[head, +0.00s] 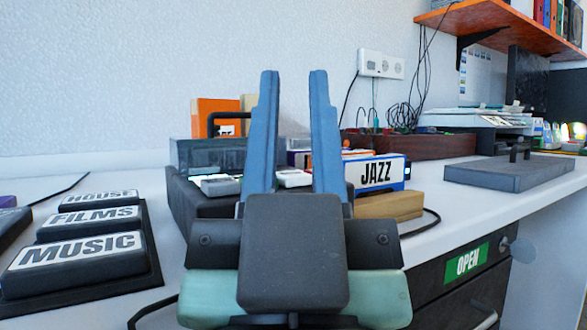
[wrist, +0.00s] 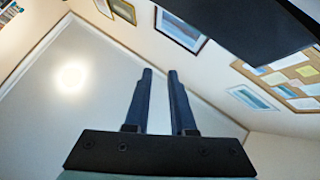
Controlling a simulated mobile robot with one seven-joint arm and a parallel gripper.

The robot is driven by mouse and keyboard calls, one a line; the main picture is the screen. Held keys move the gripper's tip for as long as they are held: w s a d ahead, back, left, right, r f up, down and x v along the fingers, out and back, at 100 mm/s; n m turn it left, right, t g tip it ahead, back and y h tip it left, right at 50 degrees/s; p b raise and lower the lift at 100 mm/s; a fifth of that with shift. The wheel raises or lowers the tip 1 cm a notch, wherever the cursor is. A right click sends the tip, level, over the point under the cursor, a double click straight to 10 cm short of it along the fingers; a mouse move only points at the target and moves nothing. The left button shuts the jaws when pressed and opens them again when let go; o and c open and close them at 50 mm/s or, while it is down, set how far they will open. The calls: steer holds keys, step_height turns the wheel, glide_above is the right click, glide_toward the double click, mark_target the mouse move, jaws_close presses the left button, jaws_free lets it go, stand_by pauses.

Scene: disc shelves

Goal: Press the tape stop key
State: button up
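A dark tape machine (head: 184,205) stands on the counter behind my gripper, with a clear grey lid (head: 208,152) raised at its back left. Pale keys show on its front, one left of my fingers (head: 221,188) and one between them (head: 295,179). I cannot tell which is the stop key, and my gripper hides part of the row. My gripper (head: 294,76) is open and empty, its two blue fingers pointing up in front of the machine. The wrist view shows the fingers (wrist: 160,73) apart against ceiling and wall, with no machine in sight.
Black blocks labelled HOUSE, FILMS and MUSIC (head: 80,275) lie at left. A JAZZ box (head: 376,173) and a wooden block (head: 390,206) stand close at right. A flat grey box (head: 510,174) lies further right. A drawer with an OPEN label (head: 467,262) is below the counter.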

jaws_close()
stand_by(1.4)
